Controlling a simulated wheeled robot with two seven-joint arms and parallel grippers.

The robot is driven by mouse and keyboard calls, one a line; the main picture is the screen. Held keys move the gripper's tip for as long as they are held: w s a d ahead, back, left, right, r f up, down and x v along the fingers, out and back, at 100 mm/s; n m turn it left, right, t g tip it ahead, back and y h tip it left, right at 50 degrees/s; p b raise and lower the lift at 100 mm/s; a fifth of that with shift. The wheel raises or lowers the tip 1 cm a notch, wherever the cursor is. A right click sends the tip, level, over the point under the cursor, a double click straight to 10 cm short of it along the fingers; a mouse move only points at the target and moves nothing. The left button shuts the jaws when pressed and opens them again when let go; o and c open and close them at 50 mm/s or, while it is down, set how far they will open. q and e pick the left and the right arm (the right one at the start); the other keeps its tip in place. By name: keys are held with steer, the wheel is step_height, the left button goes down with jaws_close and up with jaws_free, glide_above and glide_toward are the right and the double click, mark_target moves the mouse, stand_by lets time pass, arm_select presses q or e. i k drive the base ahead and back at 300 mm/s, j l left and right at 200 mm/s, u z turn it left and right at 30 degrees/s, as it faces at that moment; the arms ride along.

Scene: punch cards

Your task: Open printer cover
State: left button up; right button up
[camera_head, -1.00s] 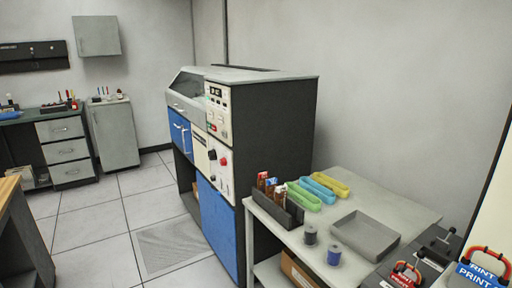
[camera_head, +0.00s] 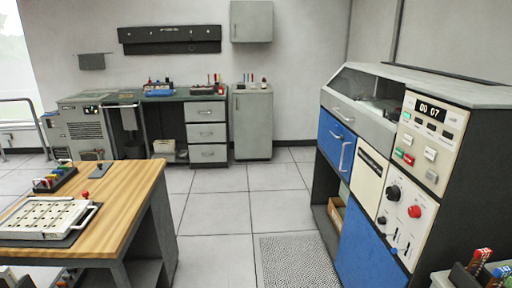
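The printer (camera_head: 460,160) is a large dark cabinet at the right, with blue and cream front panels. Its grey, glazed cover (camera_head: 362,101) sits at the upper left of the machine, with a light handle (camera_head: 342,112) on its front face. The cover looks closed. A blue door (camera_head: 335,143) with a handle is below it. The control panel (camera_head: 430,138) has a lit display reading "00 07" and coloured buttons. Neither of my grippers shows in the view.
A wooden-topped table (camera_head: 122,205) with a white perforated tray (camera_head: 45,218) stands at the left. A perforated floor mat (camera_head: 297,260) lies before the printer. Tiled floor is free between them. A bench, drawers (camera_head: 207,133) and a grey cabinet (camera_head: 253,123) line the back wall.

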mark_target(351, 81)
steer(key=i+u, duration=0.3)
steer(key=i, duration=1.35)
